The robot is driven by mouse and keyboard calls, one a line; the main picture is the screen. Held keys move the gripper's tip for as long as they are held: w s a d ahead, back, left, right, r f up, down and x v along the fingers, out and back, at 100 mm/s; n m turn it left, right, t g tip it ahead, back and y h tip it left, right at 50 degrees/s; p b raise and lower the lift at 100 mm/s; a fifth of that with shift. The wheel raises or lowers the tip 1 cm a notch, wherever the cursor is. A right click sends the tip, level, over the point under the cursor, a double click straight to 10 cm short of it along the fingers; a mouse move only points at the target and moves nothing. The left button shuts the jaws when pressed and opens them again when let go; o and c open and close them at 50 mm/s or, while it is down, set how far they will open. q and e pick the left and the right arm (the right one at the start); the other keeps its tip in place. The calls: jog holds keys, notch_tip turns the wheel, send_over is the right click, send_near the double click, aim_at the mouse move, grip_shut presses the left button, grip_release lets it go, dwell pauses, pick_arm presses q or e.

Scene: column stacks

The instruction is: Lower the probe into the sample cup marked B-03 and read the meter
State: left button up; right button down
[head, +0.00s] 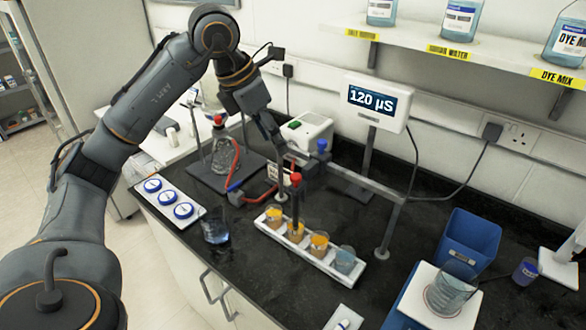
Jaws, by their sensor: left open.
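The meter (372,101) stands behind the bench's middle and its screen reads 120 µS. A red-capped probe (296,200) hangs upright from a grey stand arm with a blue knob (322,146). Its lower end meets the second cup from the left (297,233); I cannot tell how deep it reaches. My left gripper (277,140) is open, above and left of the probe. My right gripper is out of view.
A flask (226,156) with red tubing stands left, behind a tray of round blue-rimmed lids (168,198). A beaker of blue liquid (215,231) stands near the front edge. At right are a blue bin (470,243) and a glass beaker (450,291) on a white-topped stand.

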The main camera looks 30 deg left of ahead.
aim_at(294, 176)
pick_arm(q)
jog(key=p+x, duration=0.2)
jog(key=x, duration=0.9)
jog(key=shift+w+f, duration=0.2)
grip_shut()
